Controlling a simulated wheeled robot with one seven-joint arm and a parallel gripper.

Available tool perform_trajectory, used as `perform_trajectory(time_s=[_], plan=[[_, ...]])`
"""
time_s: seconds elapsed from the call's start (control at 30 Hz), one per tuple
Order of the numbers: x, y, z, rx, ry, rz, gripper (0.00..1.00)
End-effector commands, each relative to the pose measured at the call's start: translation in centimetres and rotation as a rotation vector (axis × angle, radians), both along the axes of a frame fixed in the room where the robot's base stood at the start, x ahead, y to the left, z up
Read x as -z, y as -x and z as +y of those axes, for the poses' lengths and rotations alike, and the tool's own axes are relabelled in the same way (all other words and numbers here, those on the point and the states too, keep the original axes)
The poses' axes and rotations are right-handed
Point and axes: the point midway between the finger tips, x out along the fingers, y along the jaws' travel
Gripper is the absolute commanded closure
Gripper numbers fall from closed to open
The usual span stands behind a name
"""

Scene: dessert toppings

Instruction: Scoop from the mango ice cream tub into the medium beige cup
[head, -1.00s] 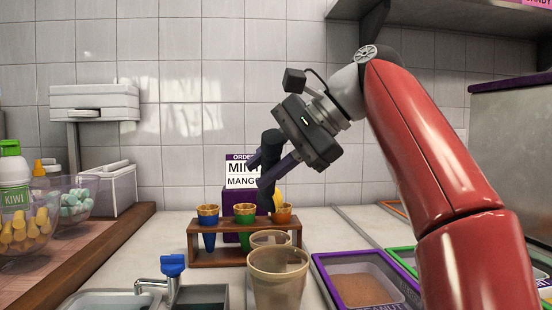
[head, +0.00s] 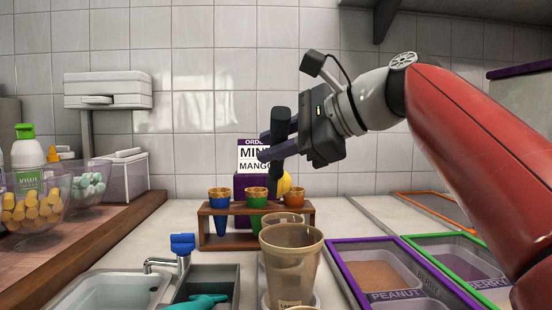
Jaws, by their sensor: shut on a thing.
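My gripper (head: 270,148) is in the air at the picture's centre, above the cone rack. It is shut on a dark upright handle (head: 281,125), seemingly the scoop's. A small yellow rounded shape (head: 285,184) shows below the handle; I cannot tell whether it is ice cream on the scoop or something behind. A large beige cup (head: 290,248) stands upright in front, with a label partly reading "LA". Another beige cup (head: 283,217) stands behind it, mostly hidden, perhaps the medium one. I cannot make out a mango ice cream tub.
A wooden rack (head: 230,241) with blue, green and orange cones stands behind the cups. An order sign (head: 255,160) reads "MIN..." and "MANGO". Topping trays, including peanut (head: 385,278), lie right. A sink (head: 120,290) with a blue-handled tap (head: 182,244) is at left.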

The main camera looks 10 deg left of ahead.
Motion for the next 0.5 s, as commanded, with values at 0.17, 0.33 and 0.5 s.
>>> perform_trajectory(time_s=[0.17, 0.33, 0.5], plan=[[0.67, -0.01, 0.02, 0.074, -0.080, 0.017, 1.00], [0.74, -0.19, 0.02, 0.152, -0.162, 0.038, 1.00], [0.78, -0.31, -0.06, 0.235, -0.247, 0.060, 1.00]])
